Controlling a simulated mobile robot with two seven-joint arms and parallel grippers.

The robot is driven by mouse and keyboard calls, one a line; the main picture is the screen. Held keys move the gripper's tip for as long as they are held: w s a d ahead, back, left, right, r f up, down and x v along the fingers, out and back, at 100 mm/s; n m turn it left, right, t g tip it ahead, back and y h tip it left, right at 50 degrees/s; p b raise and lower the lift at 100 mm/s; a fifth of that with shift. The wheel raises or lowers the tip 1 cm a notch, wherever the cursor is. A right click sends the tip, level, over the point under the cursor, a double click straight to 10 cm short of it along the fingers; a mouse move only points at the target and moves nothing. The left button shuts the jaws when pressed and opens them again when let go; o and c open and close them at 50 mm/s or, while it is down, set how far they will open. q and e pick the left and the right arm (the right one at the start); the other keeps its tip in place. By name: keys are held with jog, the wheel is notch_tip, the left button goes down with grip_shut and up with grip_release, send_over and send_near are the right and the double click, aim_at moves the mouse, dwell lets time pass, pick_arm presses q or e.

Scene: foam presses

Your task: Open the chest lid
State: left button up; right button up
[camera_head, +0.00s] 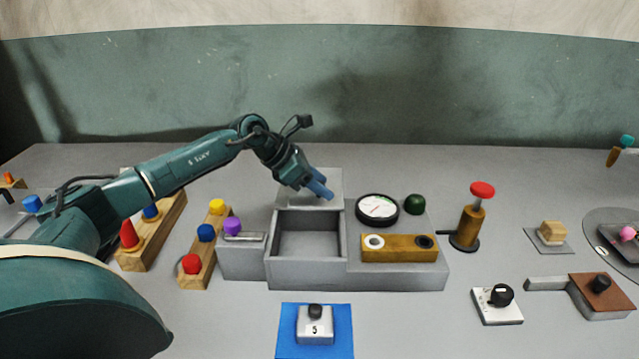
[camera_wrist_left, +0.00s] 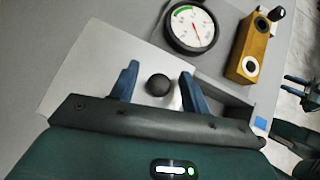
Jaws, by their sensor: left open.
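The grey chest (camera_head: 274,262) stands at the middle of the table, with its square compartment uncovered and looking empty. The pale grey lid (camera_head: 288,181) is behind the opening; whether it is tilted or flat is hard to tell. In the left wrist view the lid (camera_wrist_left: 95,75) carries a round black knob (camera_wrist_left: 158,85). My left gripper (camera_head: 320,190) is at the lid, open, with its fingers (camera_wrist_left: 158,88) on either side of the knob and gaps showing. Dark teal parts at the right edge of the left wrist view look like my right gripper (camera_wrist_left: 292,80), too small to read.
A dial gauge (camera_head: 377,207), green knob (camera_head: 414,203) and yellow block (camera_head: 399,248) sit right of the opening. A red-topped post (camera_head: 470,222) stands further right. Peg blocks (camera_head: 206,245) are left, under my arm. A blue mat (camera_head: 287,335) with a knobbed block lies in front.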

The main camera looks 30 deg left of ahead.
pick_arm(q)
jog(key=b+v, duration=0.2)
jog(key=v, duration=1.1)
pick_arm(e)
jog(key=shift+w+a+f, duration=0.25)
jog(key=shift+w+a, duration=0.05)
jog(key=shift+a, duration=0.05)
jog(key=shift+d, duration=0.1)
